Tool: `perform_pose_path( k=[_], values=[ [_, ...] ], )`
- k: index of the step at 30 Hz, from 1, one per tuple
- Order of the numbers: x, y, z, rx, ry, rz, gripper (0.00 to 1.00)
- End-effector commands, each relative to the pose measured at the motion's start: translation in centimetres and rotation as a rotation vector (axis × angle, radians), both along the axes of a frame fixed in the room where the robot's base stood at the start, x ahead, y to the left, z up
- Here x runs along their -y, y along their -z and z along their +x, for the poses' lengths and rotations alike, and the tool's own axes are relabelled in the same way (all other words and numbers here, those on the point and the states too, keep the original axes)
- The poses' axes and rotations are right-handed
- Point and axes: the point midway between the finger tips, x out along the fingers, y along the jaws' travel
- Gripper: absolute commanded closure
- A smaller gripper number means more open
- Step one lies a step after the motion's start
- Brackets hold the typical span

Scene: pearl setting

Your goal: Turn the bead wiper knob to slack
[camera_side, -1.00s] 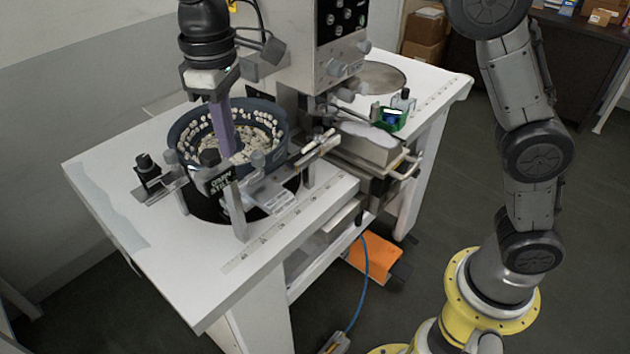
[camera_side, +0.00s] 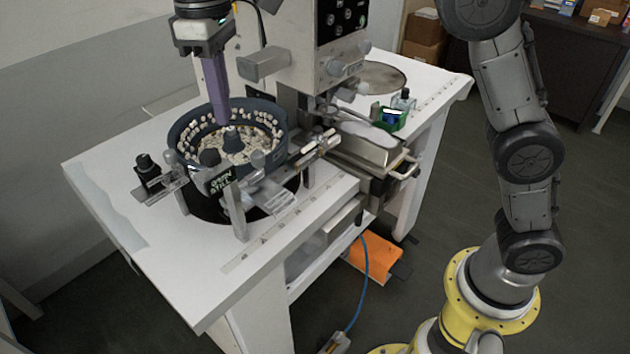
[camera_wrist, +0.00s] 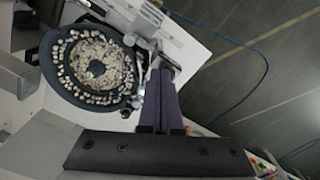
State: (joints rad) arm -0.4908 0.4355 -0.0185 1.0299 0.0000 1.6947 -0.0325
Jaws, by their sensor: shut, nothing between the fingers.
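A round dark bowl (camera_side: 281,128) full of pale beads stands on the white table, with a dark cone (camera_side: 232,141) in its middle. In the wrist view the fingers (camera_wrist: 161,73) are together, beside the bowl (camera_wrist: 51,62).
A grey machine column (camera_side: 300,65) with a control panel rises behind the bowl. Metal brackets and a clear lever (camera_side: 258,158) crowd the bowl's front right. A green box (camera_side: 391,119) sits farther right. The table's front left (camera_side: 165,260) is clear.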

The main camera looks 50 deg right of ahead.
Motion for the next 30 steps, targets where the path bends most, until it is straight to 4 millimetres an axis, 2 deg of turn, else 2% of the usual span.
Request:
perform_pose_path(
  k=[11,24,30],
  values=[
    [-2.0,-0.7,-1.1,0.000,-0.001,0.000,1.00],
    [-1.9,4.1,-1.1,-0.003,0.000,-0.002,1.00],
    [-1.9,5.6,-1.1,-0.001,0.000,0.000,1.00]
  ],
)
